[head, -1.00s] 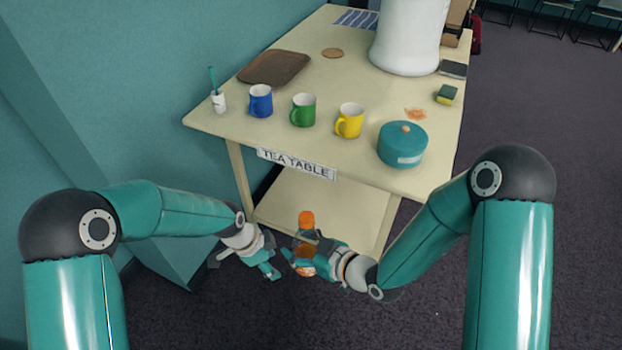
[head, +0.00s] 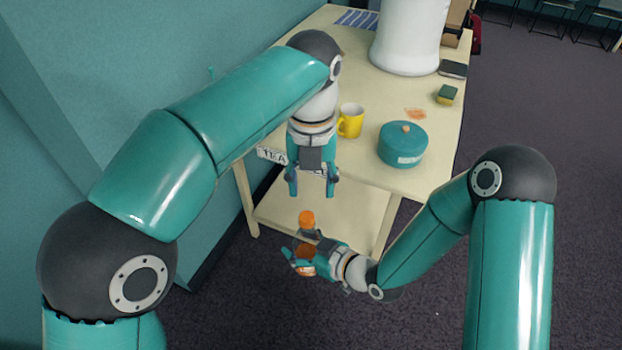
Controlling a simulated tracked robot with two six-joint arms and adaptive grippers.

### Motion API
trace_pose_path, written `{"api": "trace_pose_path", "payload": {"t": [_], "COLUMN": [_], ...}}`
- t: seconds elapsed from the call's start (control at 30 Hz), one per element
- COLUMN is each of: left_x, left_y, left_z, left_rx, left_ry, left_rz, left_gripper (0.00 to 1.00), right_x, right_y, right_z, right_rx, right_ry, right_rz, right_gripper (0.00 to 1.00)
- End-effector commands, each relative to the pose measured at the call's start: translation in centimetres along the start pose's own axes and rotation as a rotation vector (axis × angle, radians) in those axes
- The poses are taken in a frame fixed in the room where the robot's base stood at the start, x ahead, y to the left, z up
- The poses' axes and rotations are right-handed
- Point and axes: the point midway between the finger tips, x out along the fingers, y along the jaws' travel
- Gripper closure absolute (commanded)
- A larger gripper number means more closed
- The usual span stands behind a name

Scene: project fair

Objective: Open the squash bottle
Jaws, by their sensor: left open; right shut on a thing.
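The squash bottle (head: 306,251) is orange-brown with an orange cap (head: 306,219) on top. It stands roughly upright in front of the table's lower shelf. My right gripper (head: 304,258) is shut around the bottle's body below the cap and hides part of it. My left gripper (head: 312,190) is open and empty, its fingers pointing down. In the picture it is just above the cap, apart from it.
The tea table (head: 375,185) holds a yellow mug (head: 351,120), a teal pot (head: 403,146), a sponge (head: 446,94) and a large white container (head: 408,35). My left arm hides the table's left part.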

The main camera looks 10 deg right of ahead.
Motion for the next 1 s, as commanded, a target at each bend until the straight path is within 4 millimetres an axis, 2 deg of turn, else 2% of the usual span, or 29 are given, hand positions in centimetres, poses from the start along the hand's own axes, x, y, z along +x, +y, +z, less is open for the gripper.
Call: {"api": "trace_pose_path", "payload": {"t": [0.3, 0.5, 0.87, 1.0], "left_x": [4.5, 6.7, 7.4, 7.3], "left_y": [0.1, 0.1, 0.1, 0.1], "left_z": [-0.1, 0.0, 0.0, 0.0], "left_rx": [-0.002, -0.003, -0.004, -0.004], "left_ry": [0.004, 0.002, 0.001, 0.001], "left_rz": [0.002, 0.001, 0.000, -0.001], "left_gripper": [0.48, 0.48, 0.48, 0.68], "right_x": [0.0, 0.0, 0.0, 0.0], "right_y": [0.0, 0.0, 0.0, 0.0], "right_z": [0.0, -0.1, 0.0, 0.0], "right_rx": [0.000, 0.000, 0.000, -0.001], "right_ry": [0.001, 0.001, 0.001, 0.001], "right_rz": [0.000, 0.000, 0.000, 0.000], "right_gripper": [1.00, 1.00, 1.00, 1.00]}}
